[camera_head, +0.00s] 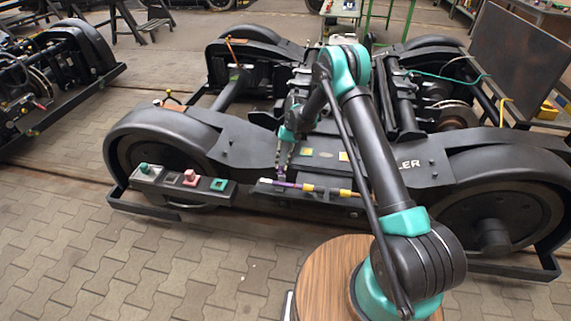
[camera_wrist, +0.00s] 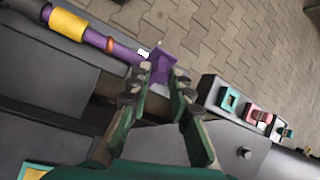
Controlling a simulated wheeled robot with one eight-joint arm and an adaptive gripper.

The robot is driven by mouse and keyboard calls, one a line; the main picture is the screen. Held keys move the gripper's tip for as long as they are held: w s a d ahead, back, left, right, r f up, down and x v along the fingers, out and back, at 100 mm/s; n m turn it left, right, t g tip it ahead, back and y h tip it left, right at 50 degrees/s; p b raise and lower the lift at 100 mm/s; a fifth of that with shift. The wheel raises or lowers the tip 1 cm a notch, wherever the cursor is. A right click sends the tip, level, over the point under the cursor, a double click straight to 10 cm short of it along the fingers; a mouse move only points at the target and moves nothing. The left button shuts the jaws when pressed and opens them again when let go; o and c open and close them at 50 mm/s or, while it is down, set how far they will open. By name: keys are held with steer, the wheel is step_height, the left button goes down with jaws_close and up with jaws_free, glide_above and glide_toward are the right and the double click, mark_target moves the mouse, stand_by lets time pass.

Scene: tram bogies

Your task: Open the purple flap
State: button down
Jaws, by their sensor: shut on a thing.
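The purple flap (camera_wrist: 162,63) shows in the wrist view as a small purple plate at the end of a purple rod. My gripper (camera_wrist: 162,80) is shut on it, with a fingertip at each side. The fingers hide the flap's lower part. In the head view the flap (camera_head: 281,174) is a small purple patch below my gripper (camera_head: 282,166), at the near side of the bogie. How far the flap is turned I cannot tell.
The purple rod (camera_wrist: 108,42) has a yellow sleeve (camera_wrist: 68,24) and an orange ring. A dark box (camera_head: 182,185) with teal and pink parts sits beside it. The black bogie frame (camera_head: 235,143) lies close around my arm. Paved floor (camera_head: 130,255) is clear in front.

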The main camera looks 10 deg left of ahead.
steer(key=shift+w, duration=0.15)
stand_by(0.3)
steer(key=c, duration=1.4)
jaws_free()
steer(key=shift+o, duration=0.2)
step_height(320, 180, up, 10)
